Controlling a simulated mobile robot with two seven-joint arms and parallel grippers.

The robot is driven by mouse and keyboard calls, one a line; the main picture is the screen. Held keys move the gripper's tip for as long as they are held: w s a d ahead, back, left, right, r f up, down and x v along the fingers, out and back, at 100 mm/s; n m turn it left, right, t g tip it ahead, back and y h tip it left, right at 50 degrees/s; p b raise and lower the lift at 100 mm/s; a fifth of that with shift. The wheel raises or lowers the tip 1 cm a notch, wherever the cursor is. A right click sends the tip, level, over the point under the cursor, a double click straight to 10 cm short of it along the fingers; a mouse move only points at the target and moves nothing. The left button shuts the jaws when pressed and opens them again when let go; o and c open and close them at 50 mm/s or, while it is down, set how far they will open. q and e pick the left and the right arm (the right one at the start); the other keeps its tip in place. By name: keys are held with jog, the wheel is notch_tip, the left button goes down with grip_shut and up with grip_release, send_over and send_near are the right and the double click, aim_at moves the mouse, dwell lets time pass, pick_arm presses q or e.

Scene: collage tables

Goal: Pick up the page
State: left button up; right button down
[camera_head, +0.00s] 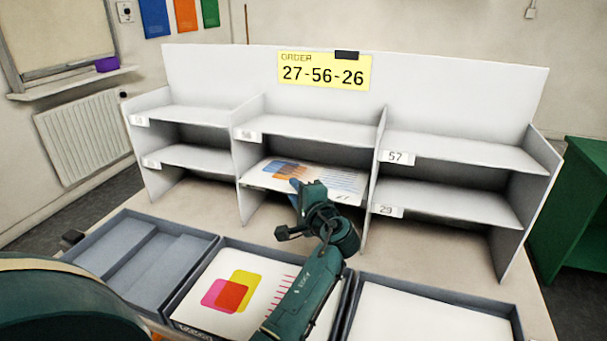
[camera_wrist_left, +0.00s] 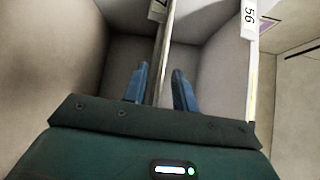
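A page (camera_head: 305,178) with blue and orange print lies in the lower middle compartment of a white shelf unit (camera_head: 410,180). My left gripper (camera_head: 296,188) is at the front of that compartment, over or against the page's front edge. In the left wrist view the two blue fingers (camera_wrist_left: 160,88) are apart, with a thin pale edge (camera_wrist_left: 164,55) between them. I cannot tell whether that edge is the page, the shelf board or both, and no firm contact shows. My right gripper is not in view.
An order sign (camera_head: 323,72) reads 27-56-26. In front stand an empty divided tray (camera_head: 208,240), a middle tray (camera_head: 178,290) with a pink and yellow printed page (camera_head: 240,315), and a right tray (camera_head: 515,315) holding a white sheet. Shelf dividers flank the compartment.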

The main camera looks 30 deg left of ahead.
pick_arm(q)
jog(key=shift+w+a, duration=0.1)
jog(key=shift+a, duration=0.15)
jog(key=shift+d, duration=0.1)
jog(key=shift+c, duration=0.7)
grip_shut()
